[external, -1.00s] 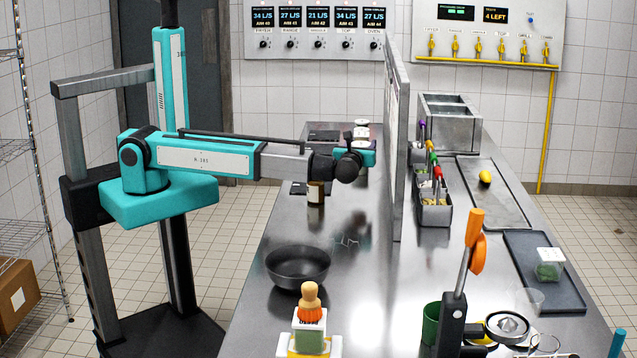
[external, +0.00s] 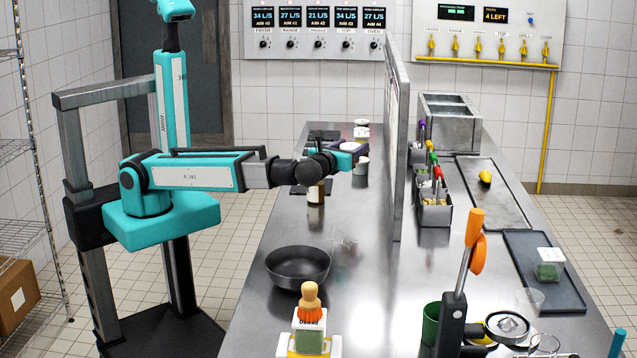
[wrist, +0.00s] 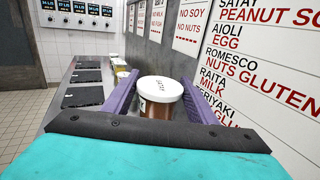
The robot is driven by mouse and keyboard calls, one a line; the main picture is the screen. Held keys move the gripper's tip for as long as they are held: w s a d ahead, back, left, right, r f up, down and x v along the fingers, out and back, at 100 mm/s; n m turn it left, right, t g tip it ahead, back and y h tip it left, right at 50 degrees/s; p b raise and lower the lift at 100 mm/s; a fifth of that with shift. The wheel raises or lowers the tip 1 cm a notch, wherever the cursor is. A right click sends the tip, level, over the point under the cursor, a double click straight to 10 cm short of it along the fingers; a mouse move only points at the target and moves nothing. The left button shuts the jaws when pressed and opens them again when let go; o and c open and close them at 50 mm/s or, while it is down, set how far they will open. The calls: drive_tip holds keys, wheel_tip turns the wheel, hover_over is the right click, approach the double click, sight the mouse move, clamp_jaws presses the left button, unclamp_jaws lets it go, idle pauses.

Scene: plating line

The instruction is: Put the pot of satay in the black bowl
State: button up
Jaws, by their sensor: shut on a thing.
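The pot of satay (wrist: 158,117) has a brown body and a white lid marked SATAY. In the wrist view it stands upright between the two purple fingers of my gripper (wrist: 158,84), which is shut on it. In the external view my gripper (external: 346,151) is over the far part of the steel counter, left of the upright panel, with the white lid showing at it. The black bowl (external: 298,266) sits on the near part of the counter, apart from my gripper and nearer the camera. No contents show in it.
A brown pot with a pale label (external: 316,192) stands on the counter between my gripper and the bowl. A tall panel (external: 397,145) divides the counter. Dark mats (wrist: 83,95) lie at left in the wrist view.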

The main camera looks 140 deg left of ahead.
drive_tip(key=w+d+f+m+t+b, duration=0.2)
drive_tip(key=d+t+b, duration=0.3)
drive_tip(key=d+b, duration=0.4)
drive_tip(key=w+d+f+m+t+h+b, duration=0.1)
drive_tip(key=w+d+m+t+b, duration=0.2)
drive_tip(key=d+b, duration=0.6)
drive_tip(key=w+d+f+m+t+b, duration=0.2)
drive_tip(key=d+m+t+b, duration=0.3)
drive_tip(key=d, duration=2.1)
drive_tip(key=t+b, duration=0.2)
drive_tip(key=b, duration=0.3)
drive_tip(key=shift+w+f+t+h, duration=0.35)
drive_tip(key=shift+w+t+h, duration=0.05)
drive_tip(key=shift+w, duration=0.15)
drive_tip(key=w+p, duration=0.8)
drive_tip(key=p, duration=0.3)
drive_tip(key=shift+a+f, duration=0.15)
drive_tip(key=shift+a, duration=0.15)
